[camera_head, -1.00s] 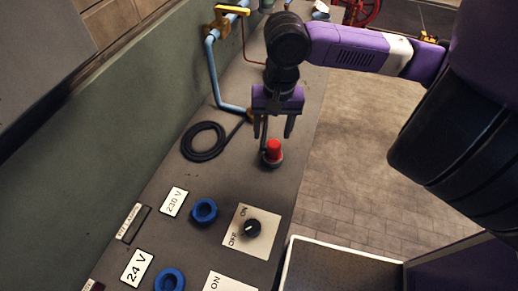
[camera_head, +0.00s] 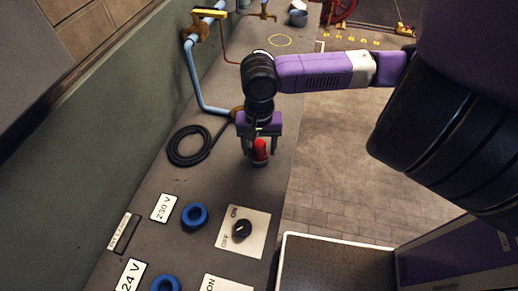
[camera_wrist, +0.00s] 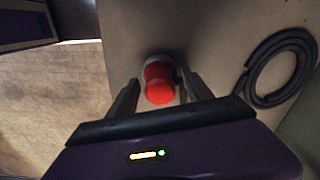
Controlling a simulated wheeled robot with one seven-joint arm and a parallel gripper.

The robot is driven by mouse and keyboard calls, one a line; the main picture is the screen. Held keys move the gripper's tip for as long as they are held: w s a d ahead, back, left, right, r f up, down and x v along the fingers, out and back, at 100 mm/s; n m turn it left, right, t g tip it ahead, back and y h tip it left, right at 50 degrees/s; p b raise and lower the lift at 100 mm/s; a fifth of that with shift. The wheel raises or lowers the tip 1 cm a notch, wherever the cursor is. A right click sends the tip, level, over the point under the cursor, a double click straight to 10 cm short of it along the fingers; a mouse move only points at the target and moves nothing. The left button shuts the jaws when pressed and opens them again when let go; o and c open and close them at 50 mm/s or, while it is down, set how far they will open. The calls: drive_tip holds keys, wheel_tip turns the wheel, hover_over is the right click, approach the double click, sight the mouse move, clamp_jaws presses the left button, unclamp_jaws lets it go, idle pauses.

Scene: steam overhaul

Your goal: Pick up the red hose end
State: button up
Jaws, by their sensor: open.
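The red hose end (camera_head: 260,149) stands upright on the grey bench top, and it shows in the wrist view (camera_wrist: 159,84) as a red cylinder with a pale collar at its base. My gripper (camera_head: 257,152) points down at it, with a finger on each side in the wrist view (camera_wrist: 160,92). The jaws are open, and a gap shows between each finger and the red end. A black coiled hose (camera_head: 188,146) lies on the bench to the left, also visible in the wrist view (camera_wrist: 279,67).
Blue rings (camera_head: 194,215), a black ON/OFF knob (camera_head: 241,230) and label plates such as 230 V (camera_head: 163,208) are in the near part of the bench. The floor (camera_head: 340,165) lies right of the bench.

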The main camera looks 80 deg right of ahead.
drive_tip(key=shift+c, duration=0.5)
clamp_jaws()
drive_tip(key=shift+r, duration=0.15)
wheel_tip(320, 180, up, 20)
idle(0.4)
wheel_tip(320, 180, down, 14)
drive_tip(key=b, duration=1)
drive_tip(key=shift+f, duration=0.2)
